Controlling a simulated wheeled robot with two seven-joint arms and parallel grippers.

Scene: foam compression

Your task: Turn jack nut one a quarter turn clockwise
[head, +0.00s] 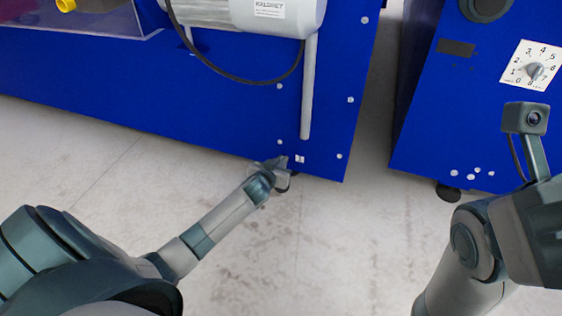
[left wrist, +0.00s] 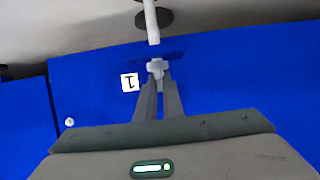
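Jack nut one (left wrist: 157,66) is a small light grey piece under the blue machine, beside a label reading 1 (left wrist: 130,82). In the left wrist view my left gripper (left wrist: 158,80) has its two dark fingers close together, with their tips at the nut and only a narrow gap between them; they appear to hold it. A pale rod (left wrist: 151,22) with a dark round foot (left wrist: 154,19) runs beyond the nut. In the head view the left gripper (head: 281,168) is at the machine's lower edge beside the label (head: 299,159), and hides the nut. My right gripper is out of view.
The blue machine (head: 230,115) carries a grey motor with a hanging cable (head: 240,79) and a grey pipe (head: 308,90). A second blue cabinet (head: 430,130) with a numbered dial (head: 533,67) stands at the right, across a gap. The pale floor in front is clear.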

